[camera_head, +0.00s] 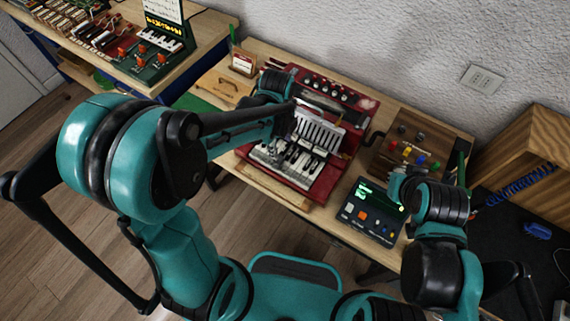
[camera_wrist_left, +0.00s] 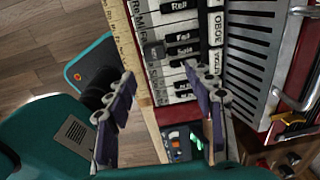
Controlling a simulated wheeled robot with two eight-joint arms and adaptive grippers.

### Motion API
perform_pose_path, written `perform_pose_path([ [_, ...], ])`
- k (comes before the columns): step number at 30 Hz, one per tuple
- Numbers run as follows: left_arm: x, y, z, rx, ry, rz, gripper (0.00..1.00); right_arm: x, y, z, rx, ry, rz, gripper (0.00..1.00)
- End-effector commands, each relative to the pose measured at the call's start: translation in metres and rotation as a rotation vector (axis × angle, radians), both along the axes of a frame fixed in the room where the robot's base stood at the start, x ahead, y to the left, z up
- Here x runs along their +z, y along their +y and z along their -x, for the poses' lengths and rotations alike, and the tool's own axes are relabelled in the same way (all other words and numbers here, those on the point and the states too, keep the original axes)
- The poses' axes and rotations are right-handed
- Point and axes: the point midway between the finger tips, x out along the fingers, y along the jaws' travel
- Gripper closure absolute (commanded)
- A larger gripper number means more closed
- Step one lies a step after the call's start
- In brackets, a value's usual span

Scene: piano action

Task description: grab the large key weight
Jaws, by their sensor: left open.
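My left gripper (camera_wrist_left: 163,84) shows in the left wrist view with its two fingers spread wide and nothing between them. It is over the piano keys (camera_wrist_left: 180,45), whose labels are partly legible.
The control box (camera_head: 370,212) with a lit screen stands right of the piano. A wooden rack (camera_head: 410,155) with coloured pieces is behind it. A wooden box (camera_head: 222,88) sits at the left. A silver handle (camera_wrist_left: 297,95) stands out beside the piano's slatted part.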

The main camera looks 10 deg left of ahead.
Motion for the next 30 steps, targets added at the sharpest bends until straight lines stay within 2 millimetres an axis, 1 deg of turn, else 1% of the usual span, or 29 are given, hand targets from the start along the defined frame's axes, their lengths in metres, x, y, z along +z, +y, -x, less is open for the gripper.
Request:
perform_pose_path([
  [3, -0.016, 0.0, 0.0, -0.005, 0.001, -0.001, 0.47, -0.007, 0.0, 0.0, 0.0, 0.0, 0.0, 1.0],
  [10, -0.038, 0.003, 0.001, -0.002, 0.0, 0.0, 0.47, -0.017, 0.0, 0.0, 0.0, 0.0, 0.0, 1.0],
  [14, -0.06, 0.008, 0.004, -0.001, -0.001, 0.0, 0.47, -0.029, 0.0, 0.0, 0.0, 0.0, 0.0, 1.0],
  [16, -0.07, 0.007, 0.003, -0.002, -0.001, 0.0, 0.47, -0.033, 0.0, 0.0, 0.0, 0.0, 0.0, 1.0],
  [19, -0.076, 0.007, 0.003, -0.002, -0.001, 0.0, 0.47, -0.035, 0.0, 0.0, 0.0, 0.0, 0.0, 1.0],
  [24, -0.074, 0.007, 0.003, -0.001, -0.001, 0.0, 0.47, -0.033, 0.0, 0.0, 0.0, 0.0, 0.0, 1.0],
  [25, -0.074, 0.007, 0.003, -0.001, -0.001, 0.0, 0.49, -0.033, 0.0, 0.0, 0.0, 0.0, 0.0, 1.0],
  [26, -0.074, 0.007, 0.003, -0.001, -0.001, 0.0, 0.57, -0.033, 0.0, 0.0, 0.0, 0.0, 0.0, 1.0],
  [27, -0.074, 0.007, 0.003, -0.001, -0.001, 0.0, 0.68, -0.033, 0.0, 0.0, 0.0, 0.0, 0.0, 1.0],
  [29, -0.074, 0.007, 0.003, -0.001, -0.001, 0.0, 0.83, -0.033, 0.0, 0.0, 0.0, 0.0, 0.0, 1.0],
  [30, -0.074, 0.007, 0.003, -0.001, -0.001, 0.0, 0.94, -0.033, 0.0, 0.0, 0.0, 0.0, 0.0, 1.0],
])
